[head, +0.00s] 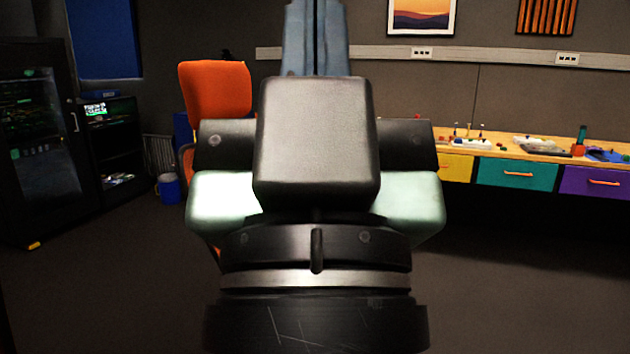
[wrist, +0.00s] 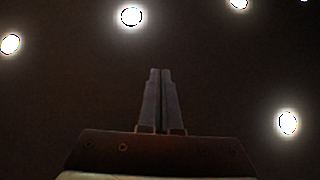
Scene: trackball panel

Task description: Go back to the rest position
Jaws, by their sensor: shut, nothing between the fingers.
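My gripper (head: 316,8) stands upright in the middle of the head view, close to the camera, with its blue-grey fingers pointing up and running out of the top edge. In the wrist view my gripper (wrist: 160,72) shows its two fingers side by side, shut, with nothing held. Behind them is only a dark ceiling with several bright round lamps. No trackball panel shows in either view.
A workbench (head: 540,155) with yellow, teal and purple drawers stands along the right wall. An orange chair (head: 215,90) is partly hidden behind my arm. A dark cabinet (head: 40,140) and a blue bin (head: 169,188) stand at left. The floor (head: 530,270) at right is clear.

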